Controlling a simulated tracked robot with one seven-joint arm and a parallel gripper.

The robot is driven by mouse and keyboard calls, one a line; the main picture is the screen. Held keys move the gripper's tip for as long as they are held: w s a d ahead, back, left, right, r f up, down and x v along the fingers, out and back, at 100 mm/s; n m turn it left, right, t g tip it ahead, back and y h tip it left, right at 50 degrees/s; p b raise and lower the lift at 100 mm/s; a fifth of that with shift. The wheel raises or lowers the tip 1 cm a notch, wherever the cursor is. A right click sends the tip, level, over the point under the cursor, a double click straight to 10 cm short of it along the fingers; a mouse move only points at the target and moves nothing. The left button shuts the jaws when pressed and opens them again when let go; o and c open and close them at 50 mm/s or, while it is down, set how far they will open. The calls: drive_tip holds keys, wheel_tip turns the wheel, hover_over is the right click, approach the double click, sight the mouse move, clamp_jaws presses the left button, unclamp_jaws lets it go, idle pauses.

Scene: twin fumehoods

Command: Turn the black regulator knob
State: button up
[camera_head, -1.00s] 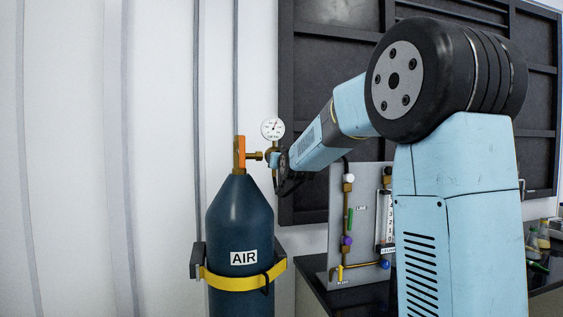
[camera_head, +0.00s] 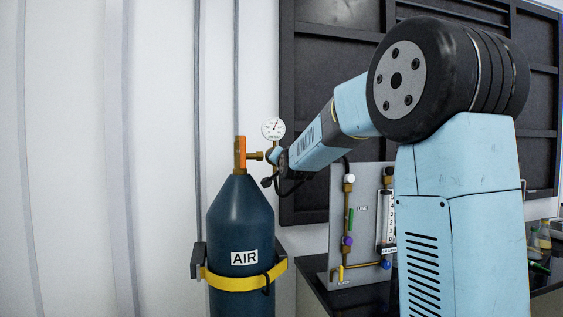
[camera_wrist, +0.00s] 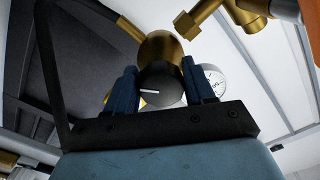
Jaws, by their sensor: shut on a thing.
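The black regulator knob (camera_wrist: 165,86) shows in the wrist view, a round dark cap with a short white line lying nearly level toward the left. It sits on the round brass regulator body (camera_wrist: 160,50). My gripper (camera_wrist: 160,78) has one blue finger on each side of the knob and is shut on it. In the head view my gripper (camera_head: 275,157) is at the regulator beside the cylinder valve; the knob is hidden there by my arm. The pressure gauge (camera_head: 273,128) stands just above, and its edge also shows behind the right finger in the wrist view (camera_wrist: 214,80).
The dark blue AIR cylinder (camera_head: 240,220) stands upright against the wall, held by a yellow strap (camera_head: 235,282). Its orange-and-brass valve (camera_head: 240,155) is left of my gripper. A grey panel with tubing and small valves (camera_head: 362,220) stands on the black bench at right.

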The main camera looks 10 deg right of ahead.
drive_tip(key=shift+d+f, duration=0.1)
drive_tip(key=shift+f, duration=0.05)
drive_tip(key=o, duration=0.9)
drive_tip(key=shift+o, duration=0.3)
drive_tip(key=s, duration=1.3)
drive_tip(key=shift+s, duration=0.4)
drive_tip(key=s+f+n+g, duration=0.2)
drive_tip(key=s+f+g, duration=0.2)
drive_tip(key=s, duration=0.7)
drive_tip(key=s+f+n+g, duration=0.3)
drive_tip(key=s+f+g, duration=0.1)
drive_tip(key=s+f, duration=0.5)
drive_tip(key=s+d+f+n+g, duration=0.1)
drive_tip(key=s+f+g, duration=0.3)
drive_tip(key=s, duration=0.9)
wheel_tip(320, 180, down, 3)
drive_tip(key=shift+s+f+n, duration=0.1)
drive_tip(key=shift+s+n, duration=0.25)
drive_tip(key=shift+n, duration=0.35)
